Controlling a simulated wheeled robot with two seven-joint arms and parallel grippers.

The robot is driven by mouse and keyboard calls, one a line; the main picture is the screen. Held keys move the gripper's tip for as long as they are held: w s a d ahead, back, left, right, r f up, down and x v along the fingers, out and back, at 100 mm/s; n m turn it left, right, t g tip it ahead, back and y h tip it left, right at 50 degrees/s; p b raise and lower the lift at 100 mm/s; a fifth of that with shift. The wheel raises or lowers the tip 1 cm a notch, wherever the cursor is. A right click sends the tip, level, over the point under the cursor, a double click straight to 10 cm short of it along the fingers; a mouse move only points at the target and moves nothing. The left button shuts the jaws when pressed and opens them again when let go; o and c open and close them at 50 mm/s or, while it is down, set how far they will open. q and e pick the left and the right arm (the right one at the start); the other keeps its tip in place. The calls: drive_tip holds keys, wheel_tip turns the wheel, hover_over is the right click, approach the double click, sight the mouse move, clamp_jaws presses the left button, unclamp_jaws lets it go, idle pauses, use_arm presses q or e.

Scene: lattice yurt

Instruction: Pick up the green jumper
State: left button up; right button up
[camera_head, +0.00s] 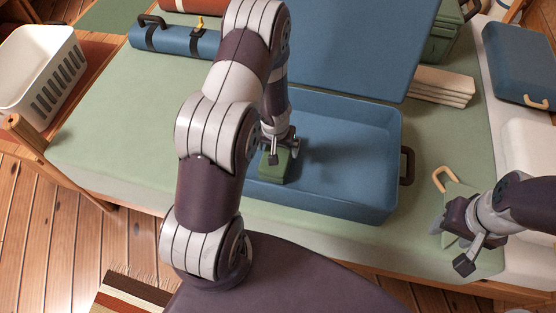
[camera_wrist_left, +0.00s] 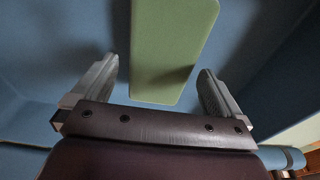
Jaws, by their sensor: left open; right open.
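The green jumper (camera_head: 273,168), a folded green block, lies in the left part of the open blue suitcase (camera_head: 345,206). My left gripper (camera_head: 279,148) is open over it, pointing down into the suitcase. In the left wrist view the jumper (camera_wrist_left: 165,55) reaches between the two open fingers of the left gripper (camera_wrist_left: 155,88), with a gap on each side; whether the fingers are level with it I cannot tell. My left arm hides part of the suitcase's left side. My right gripper (camera_head: 456,238) is open and empty at the right, beside a beige handle (camera_head: 443,178).
The suitcase stands on a pale green bed cover (camera_head: 105,130), its raised lid (camera_head: 345,45) behind. A blue roll (camera_head: 175,40) lies at the back left. Folded cream cloths (camera_head: 442,86) and a green box (camera_head: 445,35) are back right. A white basket (camera_head: 45,75) stands left.

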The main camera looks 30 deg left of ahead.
sight(278, 151)
use_arm(q)
drive_tip(key=f+b, duration=0.1)
drive_tip(key=f, duration=0.1)
drive_tip(key=f+b, duration=0.1)
drive_tip(key=w+f+b, duration=0.1)
drive_tip(key=f, duration=0.1)
drive_tip(key=shift+a+f, duration=0.15)
drive_tip(key=shift+f, duration=0.4)
drive_tip(key=shift+r, duration=0.1)
drive_tip(key=shift+c, duration=0.9)
drive_tip(key=c, duration=0.6)
drive_tip(key=shift+c, duration=0.2)
